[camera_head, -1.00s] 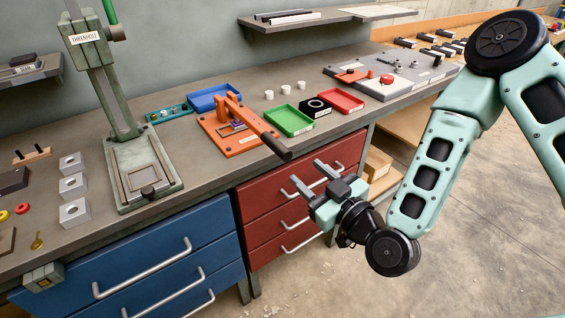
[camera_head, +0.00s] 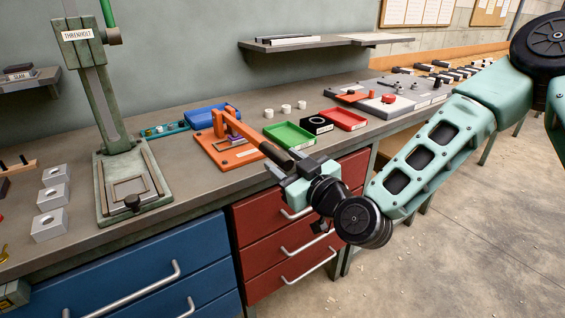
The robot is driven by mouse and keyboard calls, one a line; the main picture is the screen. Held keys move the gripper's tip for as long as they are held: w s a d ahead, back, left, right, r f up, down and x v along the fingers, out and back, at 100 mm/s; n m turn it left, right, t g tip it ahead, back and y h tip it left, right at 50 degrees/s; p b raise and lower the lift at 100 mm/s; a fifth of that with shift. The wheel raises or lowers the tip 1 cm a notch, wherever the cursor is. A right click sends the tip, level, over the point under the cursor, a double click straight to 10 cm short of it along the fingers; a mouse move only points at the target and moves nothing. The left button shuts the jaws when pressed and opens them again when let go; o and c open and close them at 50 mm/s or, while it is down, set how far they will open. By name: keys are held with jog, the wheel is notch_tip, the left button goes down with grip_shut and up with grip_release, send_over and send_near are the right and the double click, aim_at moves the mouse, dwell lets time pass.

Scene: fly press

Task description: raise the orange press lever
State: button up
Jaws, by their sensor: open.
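The orange press (camera_head: 229,150) stands near the front edge of the bench, on an orange base plate. Its orange lever (camera_head: 243,129) slants down to the right and toward me, ending in a black handle (camera_head: 273,153) that reaches the bench edge. My gripper (camera_head: 284,165) is open at the end of this handle, its fingers pointing up and left. The handle's tip appears to lie between the fingers or just in front of them. I cannot tell whether they touch it, as the gripper partly hides the tip.
Green tray (camera_head: 289,136), red tray (camera_head: 345,119) and a black block (camera_head: 317,124) sit right of the press. A blue tray (camera_head: 213,117) is behind it. A green column stand (camera_head: 129,180) is to the left. Red drawers (camera_head: 262,224) with handles lie below my gripper.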

jog(key=shift+w+a, duration=0.35)
jog(key=shift+w, duration=0.25)
grip_shut()
jog(key=shift+r, duration=0.1)
